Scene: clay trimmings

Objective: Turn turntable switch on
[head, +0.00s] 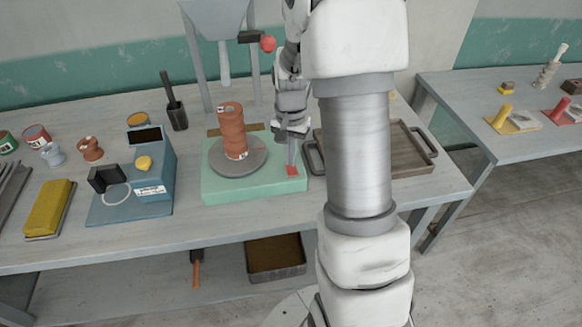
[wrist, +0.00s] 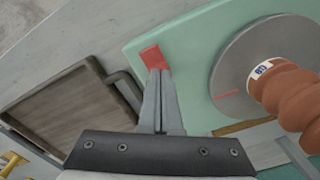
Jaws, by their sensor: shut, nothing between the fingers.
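The turntable is a mint-green base (head: 225,189) with a round grey disc (head: 222,164) on top. A brown ribbed clay piece (head: 232,130) stands on the disc. The red switch (head: 292,171) sits on the right part of the base; it also shows in the wrist view (wrist: 152,56). My gripper (head: 292,163) points down over the base, right of the disc. In the wrist view its shut, empty fingers (wrist: 160,74) end at the edge of the red switch and cover part of it. I cannot tell whether they touch it or which way it is set.
A wooden tray (head: 425,160) with dark handles lies right of the turntable, close to my gripper. A blue device (head: 155,180) stands to the left. A grey hopper (head: 216,18) on legs rises behind, with a red-knobbed lever (head: 268,43).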

